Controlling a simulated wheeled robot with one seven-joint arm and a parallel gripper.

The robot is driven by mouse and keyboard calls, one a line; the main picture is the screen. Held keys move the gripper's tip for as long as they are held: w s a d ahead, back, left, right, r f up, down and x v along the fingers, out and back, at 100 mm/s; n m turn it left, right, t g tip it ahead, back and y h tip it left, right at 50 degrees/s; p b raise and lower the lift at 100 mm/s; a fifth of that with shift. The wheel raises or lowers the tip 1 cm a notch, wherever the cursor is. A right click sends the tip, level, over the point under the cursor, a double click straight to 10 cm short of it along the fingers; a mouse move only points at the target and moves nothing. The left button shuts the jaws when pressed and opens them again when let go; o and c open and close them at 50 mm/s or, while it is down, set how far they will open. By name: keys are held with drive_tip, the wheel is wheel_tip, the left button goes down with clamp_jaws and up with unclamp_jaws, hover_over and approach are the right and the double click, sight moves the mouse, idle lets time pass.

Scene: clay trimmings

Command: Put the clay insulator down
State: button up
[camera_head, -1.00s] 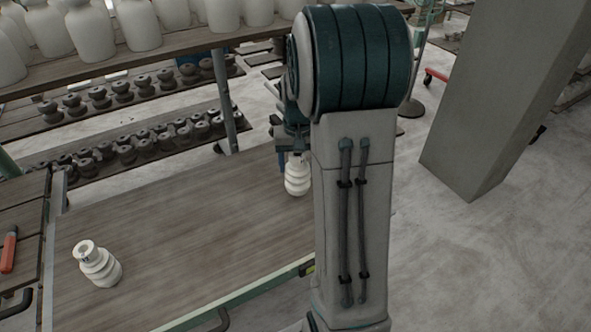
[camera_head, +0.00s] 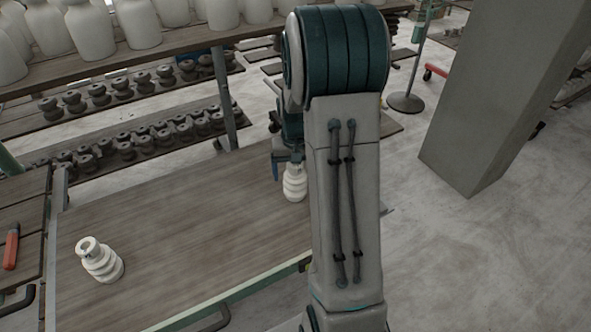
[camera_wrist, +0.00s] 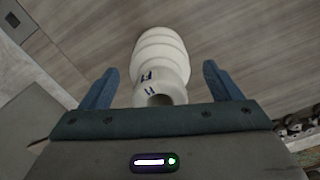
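A white ribbed clay insulator (camera_head: 295,186) is at the right part of the wooden table top, partly beside my arm in the head view. It looks upright and on the board, though its base contact is hard to see. In the wrist view the insulator (camera_wrist: 162,55) has blue marks near its hollow end and lies between my two blue fingers. My gripper (camera_wrist: 160,85) is open, with a gap on both sides of the insulator. In the head view, one finger shows left of it. A second white insulator (camera_head: 99,261) stands at the table's left.
The wooden table top (camera_head: 190,235) is bare between the two insulators. Shelves behind hold white jars (camera_head: 90,32) and several dark insulators (camera_head: 125,152). A red-handled tool (camera_head: 11,247) lies on a bench at left. A grey pillar (camera_head: 495,100) stands at right.

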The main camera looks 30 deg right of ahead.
drive_tip(key=shift+r, duration=0.1)
wheel_tip(320, 180, up, 11)
drive_tip(key=shift+b, duration=0.45)
drive_tip(key=shift+s+a+r, duration=0.1)
drive_tip(key=shift+a+r, duration=0.05)
drive_tip(key=shift+r, duration=0.5)
drive_tip(key=s+a+n+t, duration=0.1)
drive_tip(key=s+a+n, duration=0.1)
drive_tip(key=s+a, duration=0.4)
drive_tip(key=s+a+r+n+t, duration=0.1)
drive_tip(key=s+a+n+t, duration=0.1)
drive_tip(key=s+a, duration=0.5)
drive_tip(key=s, duration=0.6)
drive_tip(key=shift+a+r, duration=0.25)
drive_tip(key=shift+a, duration=0.05)
idle(0.9)
